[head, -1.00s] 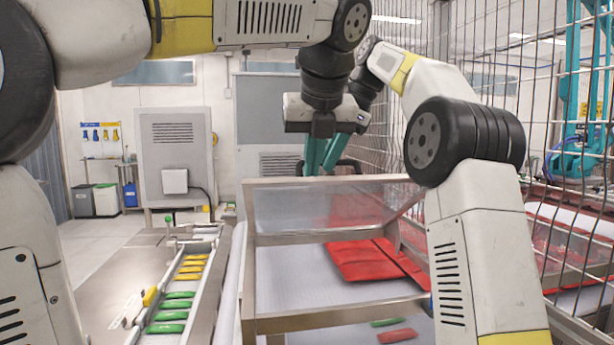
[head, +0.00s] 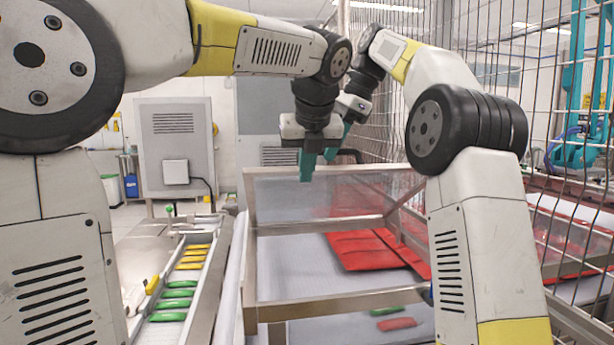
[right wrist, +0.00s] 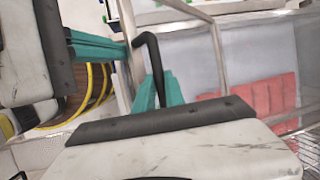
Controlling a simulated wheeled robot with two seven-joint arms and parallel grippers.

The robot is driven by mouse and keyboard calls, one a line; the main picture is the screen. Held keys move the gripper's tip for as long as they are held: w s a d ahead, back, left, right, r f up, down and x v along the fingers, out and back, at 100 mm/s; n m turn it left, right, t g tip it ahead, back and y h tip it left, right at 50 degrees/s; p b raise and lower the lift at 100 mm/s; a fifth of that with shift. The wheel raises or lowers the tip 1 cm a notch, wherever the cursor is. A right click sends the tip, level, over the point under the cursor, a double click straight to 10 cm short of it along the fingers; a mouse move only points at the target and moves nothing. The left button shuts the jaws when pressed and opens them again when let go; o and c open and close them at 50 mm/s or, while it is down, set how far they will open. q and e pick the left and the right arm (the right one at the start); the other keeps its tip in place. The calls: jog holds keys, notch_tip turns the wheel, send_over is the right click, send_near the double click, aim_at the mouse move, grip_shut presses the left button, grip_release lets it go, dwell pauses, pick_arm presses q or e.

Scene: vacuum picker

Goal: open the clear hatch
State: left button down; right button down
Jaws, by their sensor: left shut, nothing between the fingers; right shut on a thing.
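The clear hatch (head: 290,200) is a see-through panel in a metal frame above the conveyor, ahead of me in the head view. A black bent handle (head: 349,154) stands at its far top edge; it also shows in the right wrist view (right wrist: 152,60). My right gripper (head: 346,130) is behind my left one, and its teal fingers (right wrist: 156,95) are shut on the handle's lower end. My left gripper (head: 306,167) is shut and empty, pointing down just left of the handle, apart from it. How far the hatch is raised is hard to tell.
Red packets (head: 365,250) lie on the white belt beneath the frame. A narrow tray with green and yellow items (head: 178,300) runs along the left. A wire mesh fence (head: 500,90) closes off the right side. A grey cabinet (head: 175,150) stands behind.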

jog(key=shift+w+d+f, duration=0.1)
jog(key=shift+w+f, duration=0.1)
jog(key=shift+f, duration=0.05)
